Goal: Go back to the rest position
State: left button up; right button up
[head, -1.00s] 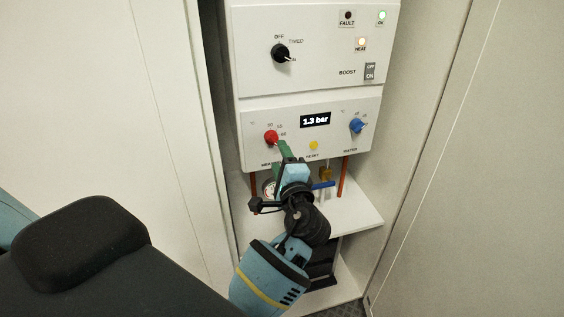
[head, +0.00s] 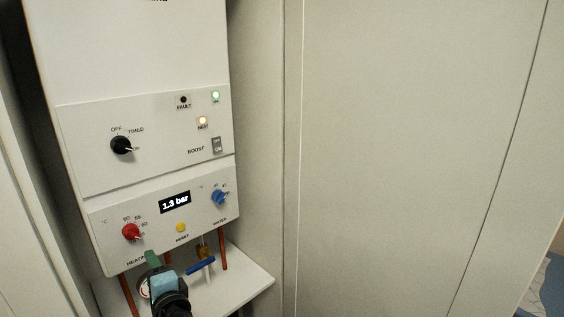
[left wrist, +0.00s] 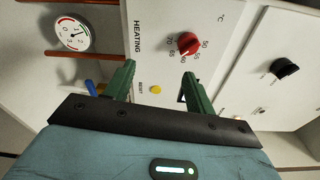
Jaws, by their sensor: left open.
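My left gripper (head: 153,262) is at the bottom of the head view, just below the red heating knob (head: 131,232). In the left wrist view its green fingers (left wrist: 160,82) are apart with nothing between them. The red knob (left wrist: 188,43) shows ahead of the fingertips, clear of them. The white boiler panel (head: 100,215) carries a black knob (head: 121,145) pointing to ON, a blue water knob (head: 218,197) and a yellow reset button (head: 181,228). Its display (head: 175,202) reads 1.3 bar. My right gripper is out of view.
Copper pipes (head: 223,249) and a blue-handled valve (head: 201,266) are below the panel, above a white shelf (head: 252,281). A pressure gauge (left wrist: 73,34) shows in the left wrist view. A plain cabinet wall (head: 400,150) stands to the right.

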pick_arm(q)
jog(key=s+d+f+n+h, duration=0.1)
jog(key=s+d+f+h, duration=0.3)
jog(key=f, duration=0.6)
jog(key=s+d+f+h, duration=0.1)
jog(key=s+f+h, duration=0.35)
jog(key=f, duration=0.55)
jog(key=s+d+f+n+g+h, duration=0.1)
jog(key=s+d+f+n+h, duration=0.1)
jog(key=s, duration=0.8)
jog(key=s+d+f+n+g+h, duration=0.2)
jog(key=s+d+f+n+h, duration=0.1)
jog(key=s+f, duration=0.5)
jog(key=s+d+n, duration=0.1)
jog(key=s+n, duration=0.1)
jog(key=shift+s+d+f+n+h, duration=0.2)
jog(key=shift+s+n+h, duration=0.15)
jog(key=shift+n, duration=0.05)
